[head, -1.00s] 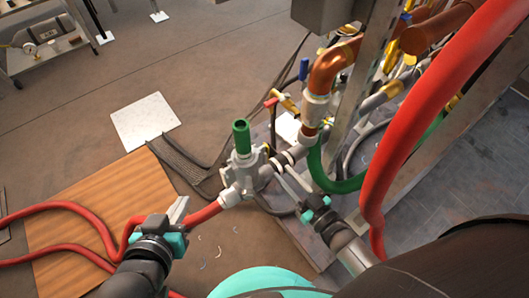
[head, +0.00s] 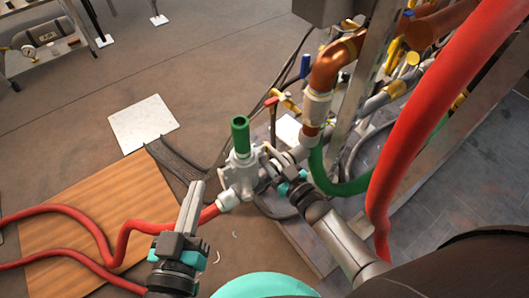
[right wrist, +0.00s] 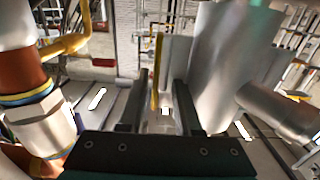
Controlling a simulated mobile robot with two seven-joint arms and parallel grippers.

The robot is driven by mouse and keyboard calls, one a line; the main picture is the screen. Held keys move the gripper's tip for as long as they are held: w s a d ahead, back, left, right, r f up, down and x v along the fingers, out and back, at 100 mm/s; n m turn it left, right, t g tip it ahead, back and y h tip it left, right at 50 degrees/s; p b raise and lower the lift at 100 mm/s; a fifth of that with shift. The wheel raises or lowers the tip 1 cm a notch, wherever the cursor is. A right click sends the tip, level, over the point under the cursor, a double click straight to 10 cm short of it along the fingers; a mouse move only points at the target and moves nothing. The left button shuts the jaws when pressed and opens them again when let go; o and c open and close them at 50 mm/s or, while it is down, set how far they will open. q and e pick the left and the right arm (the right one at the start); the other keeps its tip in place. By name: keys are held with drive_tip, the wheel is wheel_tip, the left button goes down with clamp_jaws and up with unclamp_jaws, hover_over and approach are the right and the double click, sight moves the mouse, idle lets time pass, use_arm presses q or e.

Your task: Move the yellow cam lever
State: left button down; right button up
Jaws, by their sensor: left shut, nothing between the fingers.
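A yellow lever (head: 287,101) shows in the head view beside a small red handle, left of the copper elbow. In the right wrist view a thin upright yellow strip (right wrist: 157,72) appears between the fingers of my right gripper (right wrist: 156,95); I cannot tell whether it is the cam lever or how far off it is. The right gripper is open, beside the grey valve body (head: 240,176) with its green top (head: 240,134). It partly hides the coupling there. My left gripper (head: 197,184) is shut and empty, left of the valve near the red hose.
A thick red hose (head: 420,110) arches on the right. Another red hose (head: 125,232) crosses a wooden board (head: 60,225). Copper pipe (head: 333,65) and a metal post stand behind the valve. A yellow bent handle (right wrist: 65,45) is left in the wrist view. Floor at upper left is open.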

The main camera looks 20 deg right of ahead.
drive_tip(key=shift+w+a, duration=0.1)
drive_tip(key=shift+w, duration=0.2)
drive_tip(key=shift+c, duration=0.4)
clamp_jaws()
idle(1.0)
